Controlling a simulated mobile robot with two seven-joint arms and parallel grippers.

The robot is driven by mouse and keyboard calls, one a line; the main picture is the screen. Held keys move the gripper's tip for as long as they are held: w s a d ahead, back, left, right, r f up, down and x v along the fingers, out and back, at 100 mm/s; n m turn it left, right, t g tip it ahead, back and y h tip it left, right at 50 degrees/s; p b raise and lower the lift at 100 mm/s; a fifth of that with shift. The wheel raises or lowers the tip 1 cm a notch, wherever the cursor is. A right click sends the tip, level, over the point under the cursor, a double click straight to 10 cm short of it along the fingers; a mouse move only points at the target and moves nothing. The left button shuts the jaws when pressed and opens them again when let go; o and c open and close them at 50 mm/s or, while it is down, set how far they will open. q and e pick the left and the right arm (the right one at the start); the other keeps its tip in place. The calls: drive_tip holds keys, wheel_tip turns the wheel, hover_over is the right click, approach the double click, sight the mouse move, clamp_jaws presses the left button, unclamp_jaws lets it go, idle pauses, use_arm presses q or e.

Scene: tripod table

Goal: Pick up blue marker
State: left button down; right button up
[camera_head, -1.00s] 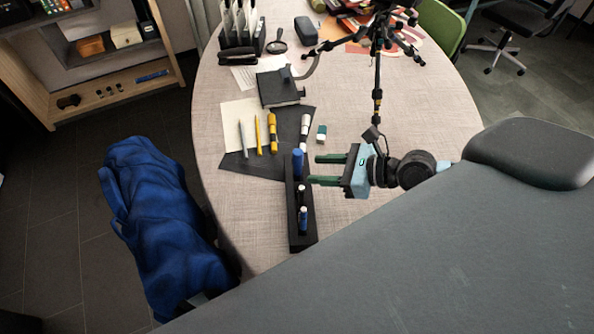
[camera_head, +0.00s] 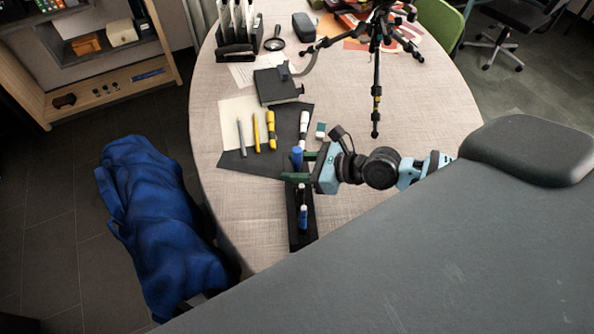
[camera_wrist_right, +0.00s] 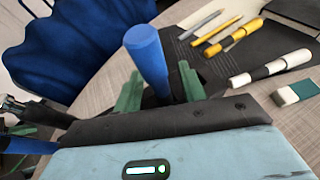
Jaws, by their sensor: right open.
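The blue marker (camera_head: 297,156) stands upright in a long black holder (camera_head: 300,240) on the table. It also shows in the right wrist view (camera_wrist_right: 147,55), rising between the two green fingers. My right gripper (camera_head: 297,167) reaches in from the right, with a finger on each side of this marker. It is open, and I cannot tell whether either finger touches the marker. The marker's lower part is hidden by the gripper. A second, thinner marker with blue parts (camera_head: 303,217) stands nearer in the same holder. My left gripper is not in view.
Beyond the holder, a dark mat bears a grey pencil (camera_head: 241,135), a yellow pencil (camera_head: 257,134), a yellow marker (camera_head: 271,130) and a white marker (camera_head: 304,124). An eraser (camera_head: 320,131) lies nearby. A tripod (camera_head: 376,90) stands behind.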

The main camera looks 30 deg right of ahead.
sight(297, 149)
clamp_jaws()
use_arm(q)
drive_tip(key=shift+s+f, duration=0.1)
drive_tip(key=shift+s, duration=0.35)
